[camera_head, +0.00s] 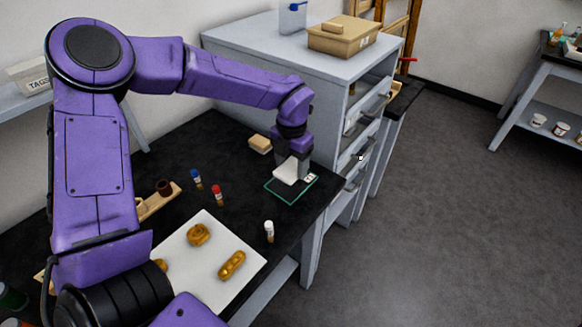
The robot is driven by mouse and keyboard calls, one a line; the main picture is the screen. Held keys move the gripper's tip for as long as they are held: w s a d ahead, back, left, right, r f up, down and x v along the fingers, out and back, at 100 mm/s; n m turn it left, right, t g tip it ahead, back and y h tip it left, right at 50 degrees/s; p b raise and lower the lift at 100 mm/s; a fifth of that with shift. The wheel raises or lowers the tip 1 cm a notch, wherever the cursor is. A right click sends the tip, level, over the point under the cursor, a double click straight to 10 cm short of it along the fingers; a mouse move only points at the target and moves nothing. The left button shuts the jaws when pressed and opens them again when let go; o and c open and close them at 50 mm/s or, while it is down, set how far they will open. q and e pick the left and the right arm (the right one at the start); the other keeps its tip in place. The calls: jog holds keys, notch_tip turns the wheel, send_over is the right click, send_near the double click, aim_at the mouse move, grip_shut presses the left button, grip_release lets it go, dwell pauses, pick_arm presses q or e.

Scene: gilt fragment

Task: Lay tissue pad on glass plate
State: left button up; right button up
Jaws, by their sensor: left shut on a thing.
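The glass plate (290,195) is a thin square with green edges on the black bench, near its right edge. The white tissue pad (285,176) is over the plate's far left part. My left gripper (292,168) points down and is shut on the tissue pad. I cannot tell whether the pad touches the glass. The fingers hide part of the pad. My right gripper is not in view.
A white sheet (206,270) with gilt fragments (232,264) lies in front on the bench (232,155). A white-capped vial (269,231), a red-capped vial (217,195) and a blue-capped vial (196,179) stand nearby. A tan block (260,144) lies behind the plate. A grey cabinet (330,80) stands behind.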

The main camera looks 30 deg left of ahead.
aim_at(292, 171)
pick_arm(q)
jog(key=f, duration=0.2)
jog(key=w+a+f, duration=0.1)
jog(key=f, duration=0.1)
jog(key=w+f+p, duration=0.1)
jog(key=f, duration=0.1)
jog(key=shift+a, duration=0.15)
jog(key=shift+f, duration=0.2)
jog(key=o, duration=1)
jog(key=shift+r, duration=0.1)
jog(key=shift+r, duration=0.35)
notch_tip(292, 171, up, 12)
jog(key=shift+f+b, duration=0.25)
jog(key=shift+b, duration=0.6)
